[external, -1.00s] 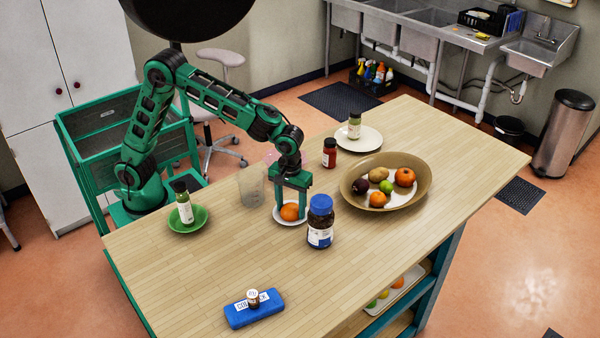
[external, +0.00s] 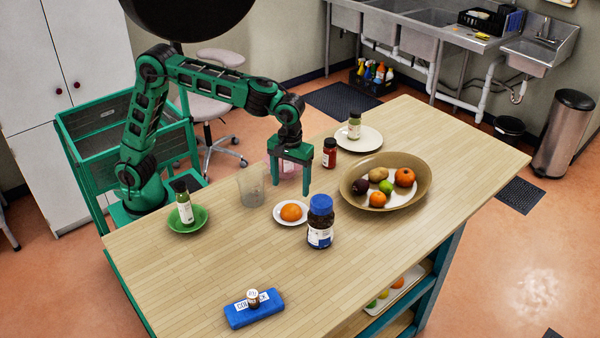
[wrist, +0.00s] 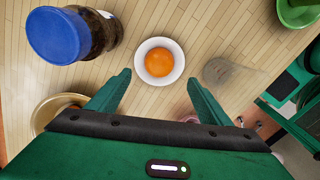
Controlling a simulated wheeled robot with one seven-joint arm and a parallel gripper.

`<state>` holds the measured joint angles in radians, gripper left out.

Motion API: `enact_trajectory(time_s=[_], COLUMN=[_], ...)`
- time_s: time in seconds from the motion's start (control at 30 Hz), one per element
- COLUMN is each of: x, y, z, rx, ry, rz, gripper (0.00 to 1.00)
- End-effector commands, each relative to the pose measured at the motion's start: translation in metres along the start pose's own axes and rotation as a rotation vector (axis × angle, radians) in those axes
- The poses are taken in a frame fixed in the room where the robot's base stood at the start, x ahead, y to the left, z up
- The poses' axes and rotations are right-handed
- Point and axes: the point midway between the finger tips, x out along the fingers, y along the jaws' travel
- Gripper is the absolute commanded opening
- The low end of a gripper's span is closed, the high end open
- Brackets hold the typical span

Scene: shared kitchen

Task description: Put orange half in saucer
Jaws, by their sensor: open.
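The orange half (external: 291,212) rests in a small white saucer (external: 279,220) on the wooden table. In the wrist view the orange half (wrist: 158,62) sits inside the rim of the saucer (wrist: 160,41). My gripper (external: 290,191) is open and empty, raised above the table just behind the saucer. In the wrist view its two fingers (wrist: 158,85) are spread wide, with the saucer beyond them and nothing between the tips.
A blue-lidded jar (external: 320,222) stands close to the saucer at right. A clear cup (external: 251,187) stands at left. A fruit bowl (external: 424,196) and a red-brown bottle (external: 329,153) are farther right.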

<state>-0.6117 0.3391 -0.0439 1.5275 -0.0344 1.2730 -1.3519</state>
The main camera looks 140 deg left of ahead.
Motion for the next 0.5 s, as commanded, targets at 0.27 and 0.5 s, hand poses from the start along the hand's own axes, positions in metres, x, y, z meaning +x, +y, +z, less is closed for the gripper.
enact_trajectory(time_s=[0.27,0.5], x=[-0.025,-0.026], y=[0.000,0.000], z=[0.000,0.000], rx=[0.001,0.001], ry=[0.000,0.000], rz=[0.002,0.002], gripper=[0.72,0.72])
